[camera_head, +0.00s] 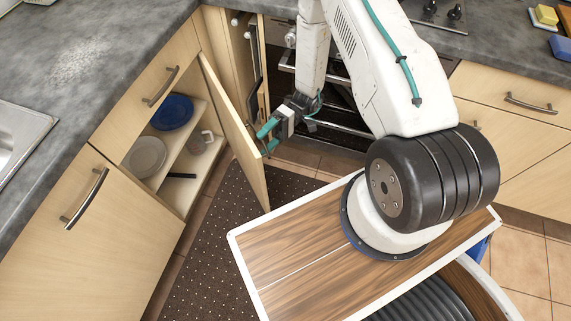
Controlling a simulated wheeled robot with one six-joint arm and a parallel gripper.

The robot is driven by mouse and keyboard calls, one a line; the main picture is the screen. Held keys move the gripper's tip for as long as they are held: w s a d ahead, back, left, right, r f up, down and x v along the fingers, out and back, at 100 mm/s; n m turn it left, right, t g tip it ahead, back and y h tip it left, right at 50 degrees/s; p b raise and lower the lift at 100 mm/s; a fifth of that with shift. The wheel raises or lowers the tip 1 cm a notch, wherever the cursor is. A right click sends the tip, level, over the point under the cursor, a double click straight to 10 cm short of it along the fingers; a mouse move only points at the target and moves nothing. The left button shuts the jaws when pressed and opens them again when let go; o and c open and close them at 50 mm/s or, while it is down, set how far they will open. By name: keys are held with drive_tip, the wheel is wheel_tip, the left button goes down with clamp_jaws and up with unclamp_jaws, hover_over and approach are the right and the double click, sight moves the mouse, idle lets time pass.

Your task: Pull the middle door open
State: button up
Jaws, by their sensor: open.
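The middle door (236,132) is light wood and stands swung out from the cabinet at a wide angle, its free edge toward the mat. Behind it the cabinet interior (187,150) shows shelves with dishes. My gripper (267,138) has teal fingers and is open at the door's right side, close to its upper part. One finger is near the door's top edge and the other lies lower to the right. I cannot tell whether a finger touches the door. No handle shows on the door.
A closed door (75,240) with a metal handle is at left, and a drawer (155,85) is above the opening. The sink (18,140) is on the grey counter (90,65). A dotted mat (205,255) covers clear floor below the door. An oven stands behind my arm.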

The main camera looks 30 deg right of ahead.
drive_tip(key=s, duration=0.4)
drive_tip(key=s+d, duration=0.1)
drive_tip(key=s, duration=0.2)
drive_tip(key=s+r, duration=0.1)
drive_tip(key=s, duration=0.3)
drive_tip(key=shift+s+d+r, duration=0.1)
drive_tip(key=shift+s+d, duration=0.05)
drive_tip(key=shift+s, duration=0.15)
drive_tip(key=c, duration=0.6)
drive_tip(key=shift+c, duration=0.3)
